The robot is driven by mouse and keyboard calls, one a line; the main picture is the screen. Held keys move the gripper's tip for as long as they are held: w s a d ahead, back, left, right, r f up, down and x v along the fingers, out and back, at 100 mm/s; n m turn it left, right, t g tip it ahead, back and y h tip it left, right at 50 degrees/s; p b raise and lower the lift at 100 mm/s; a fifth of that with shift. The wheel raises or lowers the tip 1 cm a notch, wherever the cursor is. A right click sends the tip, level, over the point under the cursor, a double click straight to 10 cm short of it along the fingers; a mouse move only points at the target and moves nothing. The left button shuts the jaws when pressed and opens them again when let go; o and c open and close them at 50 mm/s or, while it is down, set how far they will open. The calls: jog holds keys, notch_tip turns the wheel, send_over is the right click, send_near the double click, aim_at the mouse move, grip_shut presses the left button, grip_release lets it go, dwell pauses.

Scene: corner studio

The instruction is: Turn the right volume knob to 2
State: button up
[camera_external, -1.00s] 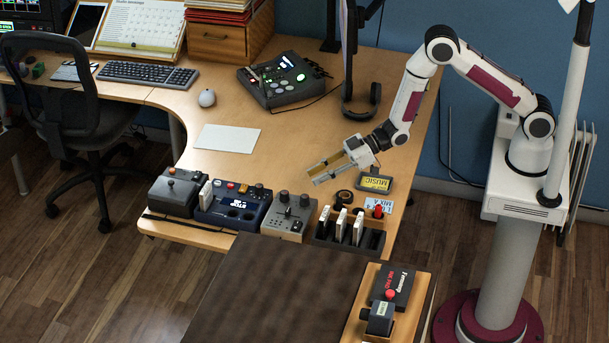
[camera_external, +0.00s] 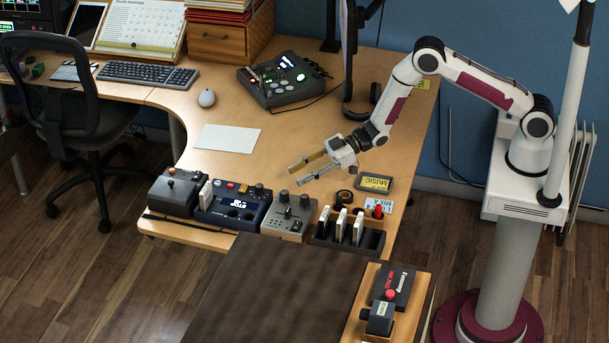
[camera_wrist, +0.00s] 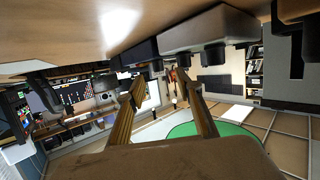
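A grey control box (camera_external: 287,224) stands in the row of devices along the desk's front edge. It carries two dark knobs on top, a left knob (camera_external: 284,196) and a right knob (camera_external: 304,200). The numbers around them are too small to read. My gripper (camera_external: 294,176) is open and empty, above the desk just behind the box, with its fingers pointing left. It touches neither knob. In the wrist view my two fingers (camera_wrist: 160,78) are apart, with nothing between them. A grey box with dark knobs (camera_wrist: 208,35) shows upside down near the top there.
A dark blue panel (camera_external: 232,214) stands left of the grey box, and a black rack with white cards (camera_external: 347,235) stands to its right. The desk behind the row is mostly clear.

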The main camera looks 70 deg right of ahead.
aim_at(285, 191)
jog(key=w, duration=0.1)
jog(key=n+y, duration=0.1)
jog(key=w+n+y, duration=0.1)
jog(key=shift+w+a+r+g, duration=0.35)
jog(key=shift+a+r+g, duration=0.05)
jog(key=n+g, duration=0.2)
jog(key=s+n+g+y, duration=0.1)
jog(key=g, duration=0.2)
jog(key=a+n+g, duration=0.1)
jog(key=n+g, duration=0.1)
jog(key=shift+s+r+n+g+y, duration=0.2)
jog(key=shift+n+g+y, duration=0.1)
jog(key=shift+y, duration=0.1)
jog(key=shift+w+a, duration=0.1)
jog(key=shift+x, duration=3.8)
grip_shut()
